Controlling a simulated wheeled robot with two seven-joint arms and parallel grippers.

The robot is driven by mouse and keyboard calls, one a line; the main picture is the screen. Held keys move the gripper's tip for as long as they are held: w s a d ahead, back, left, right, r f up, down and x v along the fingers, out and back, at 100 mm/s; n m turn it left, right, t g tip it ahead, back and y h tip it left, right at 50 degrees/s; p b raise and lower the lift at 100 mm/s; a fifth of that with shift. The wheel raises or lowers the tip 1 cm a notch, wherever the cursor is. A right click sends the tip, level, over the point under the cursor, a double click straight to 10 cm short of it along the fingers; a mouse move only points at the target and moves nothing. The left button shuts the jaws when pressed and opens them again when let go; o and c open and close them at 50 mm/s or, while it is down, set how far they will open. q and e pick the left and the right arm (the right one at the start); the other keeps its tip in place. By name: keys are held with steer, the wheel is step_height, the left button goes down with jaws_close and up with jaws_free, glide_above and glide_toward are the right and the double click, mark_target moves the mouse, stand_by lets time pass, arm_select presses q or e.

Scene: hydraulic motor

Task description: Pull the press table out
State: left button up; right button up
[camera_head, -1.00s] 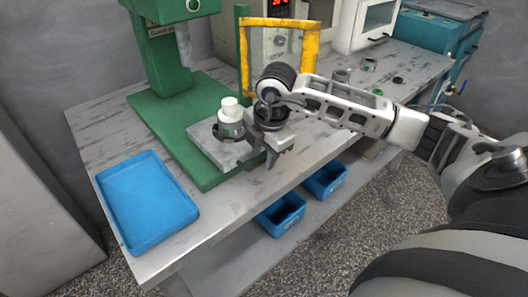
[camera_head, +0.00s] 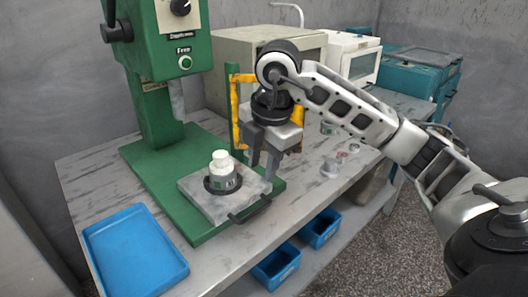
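The press table (camera_head: 205,205) is a grey plate with a black handle (camera_head: 250,211) at its front right edge. It sits on the green base (camera_head: 160,160) of the press (camera_head: 150,50). A white and dark motor part (camera_head: 222,172) stands upright on the plate. My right gripper (camera_head: 262,172) points down above and behind the handle, near the plate's right corner. Its two fingers look apart with nothing seen between them. It appears clear of the handle. My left gripper is not in view.
An empty blue tray (camera_head: 135,262) lies on the table at the front left. Two blue bins (camera_head: 276,268) sit below the table edge. A yellow frame (camera_head: 236,110) stands behind my gripper. Small parts (camera_head: 331,167) lie to the right, with a white machine (camera_head: 352,52) behind.

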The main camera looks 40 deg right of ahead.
steer(key=shift+s+r, duration=0.2)
steer(key=shift+r, duration=0.9)
